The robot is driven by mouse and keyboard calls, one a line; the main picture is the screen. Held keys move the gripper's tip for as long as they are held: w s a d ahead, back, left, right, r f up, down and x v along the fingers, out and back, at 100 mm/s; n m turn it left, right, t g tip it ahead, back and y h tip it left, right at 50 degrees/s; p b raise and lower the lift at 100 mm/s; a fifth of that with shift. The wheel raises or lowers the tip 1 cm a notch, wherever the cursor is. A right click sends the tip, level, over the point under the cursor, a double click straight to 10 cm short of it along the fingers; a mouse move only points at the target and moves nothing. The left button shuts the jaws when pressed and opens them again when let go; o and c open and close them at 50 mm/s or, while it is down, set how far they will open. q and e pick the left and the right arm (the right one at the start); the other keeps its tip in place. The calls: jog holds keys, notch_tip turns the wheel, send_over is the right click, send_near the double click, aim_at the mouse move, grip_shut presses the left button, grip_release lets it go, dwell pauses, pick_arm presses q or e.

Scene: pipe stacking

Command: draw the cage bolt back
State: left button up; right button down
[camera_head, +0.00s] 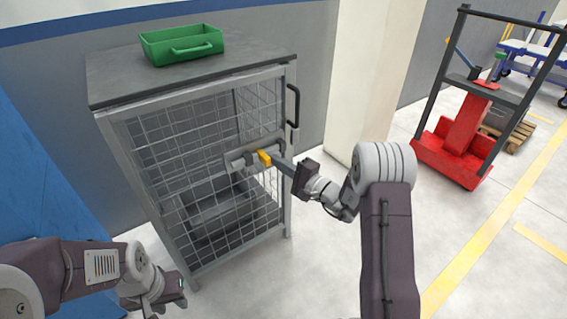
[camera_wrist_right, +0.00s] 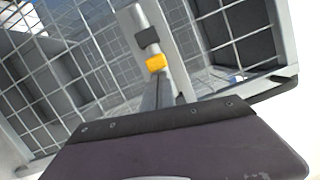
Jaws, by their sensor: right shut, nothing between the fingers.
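The mesh cage (camera_head: 118,138) stands at the left with its mesh front towards me. The grey bolt (camera_head: 236,163) lies across the cage front on a plate, with a yellow part (camera_head: 264,158) at its right end. The yellow part also shows in the right wrist view (camera_wrist_right: 155,62), near a dark block on the grey bar. My right gripper (camera_head: 274,161) is shut and empty, with its tips right at the yellow part; whether they touch it I cannot tell. My left gripper (camera_head: 178,297) is low at the left, apart from the cage; its jaws are unclear.
A green bin (camera_head: 182,46) stands on the cage's dark top. A black handle (camera_head: 293,105) is on the cage's right edge. A pale pillar (camera_head: 368,75) stands behind. A red lift truck (camera_head: 462,140) stands at the right.

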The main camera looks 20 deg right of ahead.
pick_arm(q)
jog(key=shift+f, duration=0.1)
pick_arm(e)
jog(key=shift+s+a, duration=0.15)
jog(key=shift+a, duration=0.2)
jog(key=shift+d+f, duration=0.1)
